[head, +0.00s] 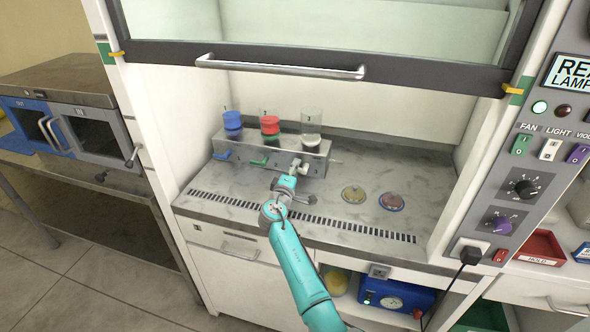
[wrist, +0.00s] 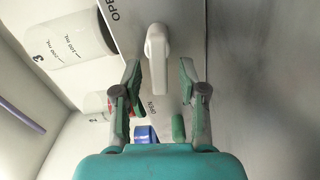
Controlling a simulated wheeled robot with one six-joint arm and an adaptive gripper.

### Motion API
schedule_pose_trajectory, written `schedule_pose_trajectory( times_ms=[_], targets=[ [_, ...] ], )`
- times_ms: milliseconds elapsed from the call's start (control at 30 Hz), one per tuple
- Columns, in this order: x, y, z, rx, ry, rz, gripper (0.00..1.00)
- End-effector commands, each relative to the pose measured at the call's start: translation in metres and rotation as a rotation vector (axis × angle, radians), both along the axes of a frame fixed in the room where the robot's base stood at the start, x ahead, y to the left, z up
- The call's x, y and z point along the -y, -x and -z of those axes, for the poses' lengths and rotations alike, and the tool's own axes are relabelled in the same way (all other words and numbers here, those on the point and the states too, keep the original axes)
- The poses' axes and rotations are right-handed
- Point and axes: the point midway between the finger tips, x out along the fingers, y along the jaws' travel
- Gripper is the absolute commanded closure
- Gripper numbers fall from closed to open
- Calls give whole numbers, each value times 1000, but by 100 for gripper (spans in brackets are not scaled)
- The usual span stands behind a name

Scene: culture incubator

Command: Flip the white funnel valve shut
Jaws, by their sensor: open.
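The white funnel valve (head: 303,166) sits on the front of the metal manifold (head: 232,146), below the clear funnel marked 3 (head: 311,124). In the wrist view its white lever (wrist: 157,48) points down the picture toward my gripper, beside a partly cut-off "OPEN" label. My gripper (wrist: 160,75) is open, with one finger on each side of the lever's lower end. Gaps show on both sides, so the fingers look apart from it. In the head view my gripper (head: 291,178) is at the valve and partly hides it.
A green valve (head: 259,161) and a blue valve (head: 222,155) are to the left, under the red-topped funnel (head: 270,127) and blue-topped funnel (head: 232,121). The raised sash (head: 300,62) spans above.

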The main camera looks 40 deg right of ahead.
Motion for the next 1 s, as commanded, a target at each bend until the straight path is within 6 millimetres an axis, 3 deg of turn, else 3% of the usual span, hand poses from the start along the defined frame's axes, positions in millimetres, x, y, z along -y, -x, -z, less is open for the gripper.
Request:
schedule_pose_trajectory(
  times_ms=[533, 1000],
  targets=[
    [-77, 59, 1, -1, 0, -2, 58],
    [-90, 70, 0, -1, 1, 0, 58]
  ],
)
